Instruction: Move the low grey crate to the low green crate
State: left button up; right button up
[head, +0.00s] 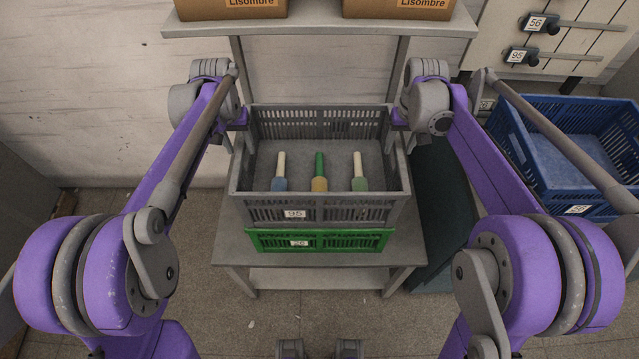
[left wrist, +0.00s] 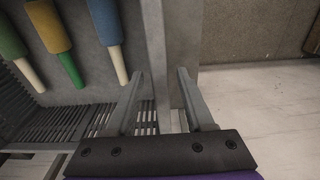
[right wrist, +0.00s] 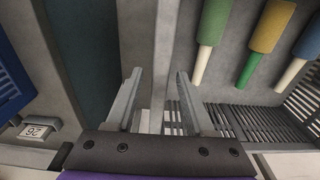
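The low grey crate (head: 320,211), labelled 95, sits over the low green crate (head: 345,241) on a grey stand and appears to rest on it, edges roughly aligned. Only the green crate's front shows. Three bobbins with coloured ends stand or lie inside the grey crate. My left gripper (head: 238,120) is at the grey crate's left wall; in the left wrist view its fingers (left wrist: 158,88) are apart on either side of the wall rim. My right gripper (head: 398,120) is at the right wall; in the right wrist view its fingers (right wrist: 155,88) likewise straddle the rim with gaps.
A blue crate (head: 575,183) stands at the right. A dark teal panel or bin (head: 445,210) is close beside the stand (head: 230,247) on its right. Cardboard boxes (head: 232,9) sit on a shelf above the crates. Floor in front of the stand is clear.

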pick_arm(q)
jog(key=shift+r, duration=0.1)
dwell(0.4)
pick_arm(e)
jog(key=shift+r, duration=0.3)
pick_arm(q)
notch_tip(320, 180, up, 12)
jog(key=shift+s, duration=0.4)
pick_arm(e)
notch_tip(320, 180, up, 12)
jog(key=shift+s+f, duration=0.25)
jog(key=shift+s, duration=0.2)
